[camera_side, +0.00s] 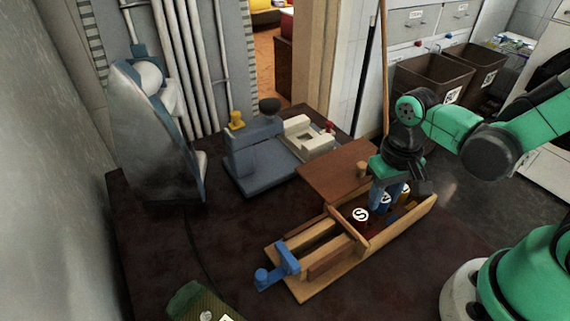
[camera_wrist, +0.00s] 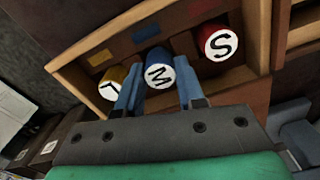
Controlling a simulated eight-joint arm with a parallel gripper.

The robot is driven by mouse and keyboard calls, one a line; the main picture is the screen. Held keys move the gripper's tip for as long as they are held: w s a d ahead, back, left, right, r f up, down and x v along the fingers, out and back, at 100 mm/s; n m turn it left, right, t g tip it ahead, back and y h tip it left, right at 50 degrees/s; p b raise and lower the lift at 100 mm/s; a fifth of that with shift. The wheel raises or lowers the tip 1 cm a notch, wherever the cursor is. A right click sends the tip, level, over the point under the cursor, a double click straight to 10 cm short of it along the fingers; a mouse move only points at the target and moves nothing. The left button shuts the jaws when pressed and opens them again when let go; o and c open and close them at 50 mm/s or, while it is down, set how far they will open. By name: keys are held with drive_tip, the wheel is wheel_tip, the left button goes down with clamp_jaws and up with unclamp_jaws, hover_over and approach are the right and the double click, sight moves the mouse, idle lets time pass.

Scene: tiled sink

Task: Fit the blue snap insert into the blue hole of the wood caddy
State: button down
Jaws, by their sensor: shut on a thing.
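The wood caddy (camera_side: 322,292) is a long open box on the dark countertop; its wall also shows in the wrist view (camera_wrist: 75,78). My gripper (camera_side: 383,200) is above the caddy's right part, with its fingers shut on the blue snap insert (camera_wrist: 158,74), marked M. A finger stands on each side of it. The red insert (camera_side: 360,214), marked S, and the yellow insert (camera_wrist: 112,83) flank it. In the wrist view, yellow, blue (camera_wrist: 147,32) and red patches line the caddy beyond the inserts. The blue insert's lower end is hidden, so its height is unclear.
A brown board with a wooden peg (camera_side: 361,170) lies just behind the caddy. A grey-blue machine (camera_side: 258,160) and a tall grey object (camera_side: 150,130) stand farther left. A blue handle (camera_side: 278,263) is at the caddy's left end.

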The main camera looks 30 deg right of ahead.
sight(384, 197)
drive_tip(key=shift+f, duration=0.2)
drive_tip(key=shift+f, duration=0.1)
drive_tip(key=c, duration=0.5)
unclamp_jaws()
drive_tip(key=shift+c, duration=0.2)
drive_tip(key=w+r+n+t, duration=0.3)
drive_tip(key=r+t, duration=0.4)
drive_tip(key=r, duration=0.4)
drive_tip(key=shift+w+r, duration=0.2)
drive_tip(key=shift+w, duration=0.1)
drive_tip(key=shift+d, duration=0.1)
